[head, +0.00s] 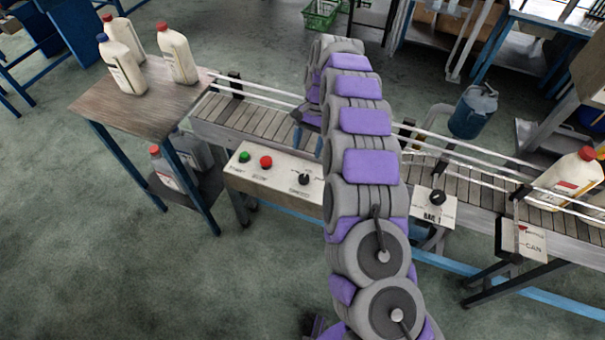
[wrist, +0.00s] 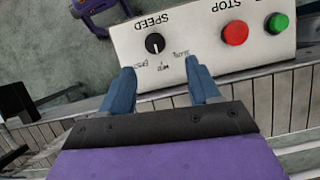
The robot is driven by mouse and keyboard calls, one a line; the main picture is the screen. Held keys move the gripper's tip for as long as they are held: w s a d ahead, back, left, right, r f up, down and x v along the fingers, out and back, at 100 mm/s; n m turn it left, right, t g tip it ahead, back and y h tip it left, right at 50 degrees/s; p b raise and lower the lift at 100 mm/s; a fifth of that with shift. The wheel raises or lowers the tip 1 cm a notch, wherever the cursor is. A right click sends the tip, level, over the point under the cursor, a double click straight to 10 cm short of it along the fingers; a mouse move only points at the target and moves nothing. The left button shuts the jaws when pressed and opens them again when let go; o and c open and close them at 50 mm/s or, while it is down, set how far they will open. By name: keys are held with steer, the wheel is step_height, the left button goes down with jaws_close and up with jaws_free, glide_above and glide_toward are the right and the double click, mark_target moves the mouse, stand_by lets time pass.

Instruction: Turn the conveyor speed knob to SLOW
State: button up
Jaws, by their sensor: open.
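The speed knob (head: 304,179) is a small black dial on the white control panel (head: 262,176) at the front of the conveyor. In the wrist view the knob (wrist: 155,43) sits beside the upside-down word SPEED, with small position labels around it that are hard to read. A pale pointer mark shows on the knob, pointing roughly toward the labels on the gripper side. My gripper (wrist: 160,86) has two blue fingers spread apart with nothing between them. The knob lies ahead of the fingertips, apart from them. In the head view my arm hides much of the gripper.
A red button (wrist: 235,33) and a green button (wrist: 277,23) share the panel. The conveyor belt (head: 240,117) runs behind it. A second black knob (head: 437,198) is on another panel to the right. Bottles stand on the wooden table (head: 140,98) at left. The front floor is clear.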

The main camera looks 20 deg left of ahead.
mark_target(304, 177)
steer(key=x, duration=0.2)
steer(key=d+x, duration=0.1)
steer(key=x, duration=0.2)
steer(key=b+x, duration=0.1)
steer(key=x, duration=0.2)
steer(key=shift+s+d+f, duration=0.15)
steer(key=shift+d+f, duration=0.05)
steer(key=shift+f, duration=0.05)
steer(key=shift+s+a+f, duration=0.2)
steer(key=shift+a+f, duration=0.15)
steer(key=shift+f, duration=0.2)
steer(key=shift+a+f, duration=0.2)
steer(key=shift+a, duration=0.1)
steer(key=shift+d, duration=0.15)
steer(key=shift+d+r, duration=0.15)
steer(key=shift+d, duration=0.15)
steer(key=c, duration=0.3)
steer(key=shift+s+a, duration=0.1)
steer(key=shift+a, duration=0.05)
steer(key=c, duration=0.7)
